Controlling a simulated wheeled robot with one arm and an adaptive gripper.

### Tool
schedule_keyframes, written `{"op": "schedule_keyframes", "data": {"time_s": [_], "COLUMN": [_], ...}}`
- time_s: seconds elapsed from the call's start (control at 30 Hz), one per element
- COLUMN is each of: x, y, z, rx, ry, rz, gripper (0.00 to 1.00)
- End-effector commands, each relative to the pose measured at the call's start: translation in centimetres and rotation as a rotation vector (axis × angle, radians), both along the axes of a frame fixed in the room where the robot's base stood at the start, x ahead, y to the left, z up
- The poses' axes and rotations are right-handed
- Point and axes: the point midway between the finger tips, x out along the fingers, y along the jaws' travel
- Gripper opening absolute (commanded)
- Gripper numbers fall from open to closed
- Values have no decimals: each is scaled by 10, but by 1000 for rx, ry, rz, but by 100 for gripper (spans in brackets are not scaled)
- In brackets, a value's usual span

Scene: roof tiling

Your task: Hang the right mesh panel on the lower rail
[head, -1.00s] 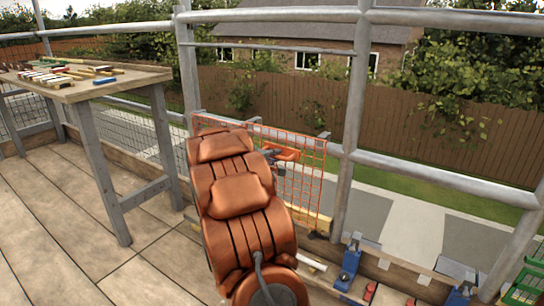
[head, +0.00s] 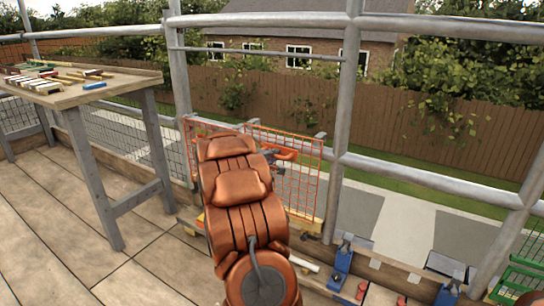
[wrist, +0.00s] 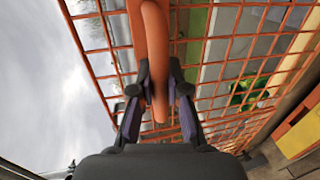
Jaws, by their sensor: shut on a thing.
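The right orange mesh panel (head: 308,175) stands upright against the railing, left of a grey post, with its top edge level with the lower rail (head: 430,185). Grey hooks show at its top corners; I cannot tell whether they sit on the rail. My gripper (wrist: 160,88) is shut on the panel's thick orange handle (wrist: 155,40) in the wrist view, with mesh on both sides. In the head view my arm hides most of the gripper and the panel's left part. Another orange mesh (head: 188,135) shows left of my arm.
A wooden table (head: 75,92) with several small coloured pieces stands at the left. Blue clamps (head: 342,263) stand along the toe board at the lower right. A green mesh item (head: 520,282) is at the right edge. The deck at the left front is clear.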

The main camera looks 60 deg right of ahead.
Motion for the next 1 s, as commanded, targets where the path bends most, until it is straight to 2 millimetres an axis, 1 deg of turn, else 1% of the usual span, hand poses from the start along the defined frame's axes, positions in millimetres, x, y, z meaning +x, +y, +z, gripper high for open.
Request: {"op": "schedule_keyframes", "data": {"time_s": [0.03,0.6,1.0], "x": [0,0,0], "y": [0,0,0], "z": [-5,-30,-36], "rx": [-2,-1,-1], "ry": [0,-1,0], "rz": [0,0,1], "gripper": [0,0,0]}}
